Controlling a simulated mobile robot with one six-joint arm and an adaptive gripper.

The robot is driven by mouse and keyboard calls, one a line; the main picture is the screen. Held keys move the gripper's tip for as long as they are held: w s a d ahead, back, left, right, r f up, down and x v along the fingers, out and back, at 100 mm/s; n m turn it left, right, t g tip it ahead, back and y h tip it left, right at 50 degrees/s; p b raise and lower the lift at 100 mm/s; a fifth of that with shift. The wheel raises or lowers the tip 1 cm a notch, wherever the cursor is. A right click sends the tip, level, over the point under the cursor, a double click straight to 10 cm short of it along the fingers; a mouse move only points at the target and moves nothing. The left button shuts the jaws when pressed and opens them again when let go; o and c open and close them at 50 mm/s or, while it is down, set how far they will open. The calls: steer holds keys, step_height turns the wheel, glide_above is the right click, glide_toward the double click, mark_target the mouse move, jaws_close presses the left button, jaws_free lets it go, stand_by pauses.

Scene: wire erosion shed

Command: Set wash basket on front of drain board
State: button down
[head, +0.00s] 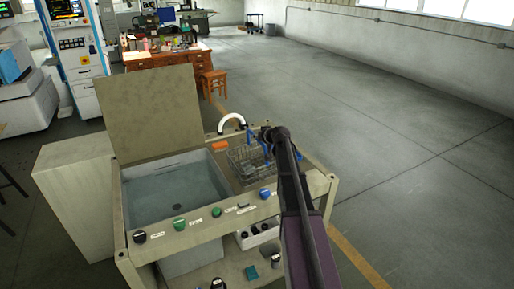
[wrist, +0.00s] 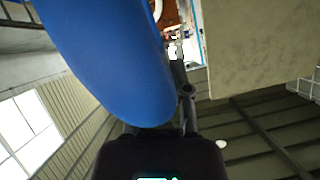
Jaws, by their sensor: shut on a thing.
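The wash basket (head: 246,161) is a wire mesh basket with blue grips, at the right part of the wash stand in the head view. My gripper (head: 267,139) is at its upper right side, shut on a blue grip of the basket. In the wrist view a blue grip (wrist: 110,60) fills the upper left, close against my gripper, and hides part of the fingers. The drain board (head: 224,168) is the dark surface right of the basin. The basket is over it; I cannot tell whether it touches. My arm hides the board's right part.
The water-filled basin (head: 175,193) with its raised lid (head: 150,112) is left of the board. A white curved faucet (head: 232,121) and an orange block (head: 220,145) stand behind. Coloured knobs (head: 180,223) line the front ledge. Open floor (head: 400,140) lies right.

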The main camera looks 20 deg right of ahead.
stand_by(0.4)
steer(key=shift+f+b, duration=1.9)
steer(key=c, duration=0.6)
jaws_free()
steer(key=shift+s+r, duration=0.1)
steer(key=shift+s, duration=0.05)
steer(key=p+v, duration=0.5)
steer(key=v, duration=0.6)
steer(key=shift+s+r+p, duration=0.15)
steer(key=shift+s+p, duration=0.2)
